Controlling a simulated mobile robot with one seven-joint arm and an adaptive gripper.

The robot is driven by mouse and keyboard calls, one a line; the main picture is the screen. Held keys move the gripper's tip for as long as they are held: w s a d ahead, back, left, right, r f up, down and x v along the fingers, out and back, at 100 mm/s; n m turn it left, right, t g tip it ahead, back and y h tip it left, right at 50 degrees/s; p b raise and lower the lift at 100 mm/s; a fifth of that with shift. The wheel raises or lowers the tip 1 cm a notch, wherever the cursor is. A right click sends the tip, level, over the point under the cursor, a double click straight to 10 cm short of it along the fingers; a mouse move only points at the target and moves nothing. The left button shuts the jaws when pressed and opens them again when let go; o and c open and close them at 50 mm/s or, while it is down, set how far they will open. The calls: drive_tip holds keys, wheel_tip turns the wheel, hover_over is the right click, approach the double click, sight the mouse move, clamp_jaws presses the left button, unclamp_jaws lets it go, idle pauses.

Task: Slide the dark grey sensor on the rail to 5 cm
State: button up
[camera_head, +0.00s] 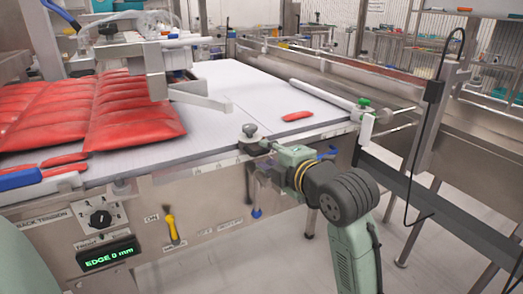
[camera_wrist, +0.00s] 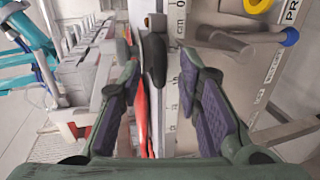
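The sensor appears as a dark grey rounded piece (camera_wrist: 153,60) in the wrist view, standing at the rail with the printed cm scale (camera_wrist: 180,28). In the head view a dark knob (camera_head: 249,130) shows at the front edge of the white table, just beyond my gripper (camera_head: 268,148). My gripper (camera_wrist: 158,68) is open in the wrist view, with one purple-padded finger on each side of the dark piece. Gaps seem to remain between it and both fingertips. The scale value at the sensor is too small to read.
Red pouches (camera_head: 130,110) lie on the white table (camera_head: 235,85), and a single one (camera_head: 297,116) lies right of the knob. A grey bracket (camera_head: 200,98) overhangs the table.

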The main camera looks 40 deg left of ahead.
sight(264, 153)
drive_tip(key=shift+x, duration=1.75)
drive_tip(key=shift+c, duration=0.5)
clamp_jaws()
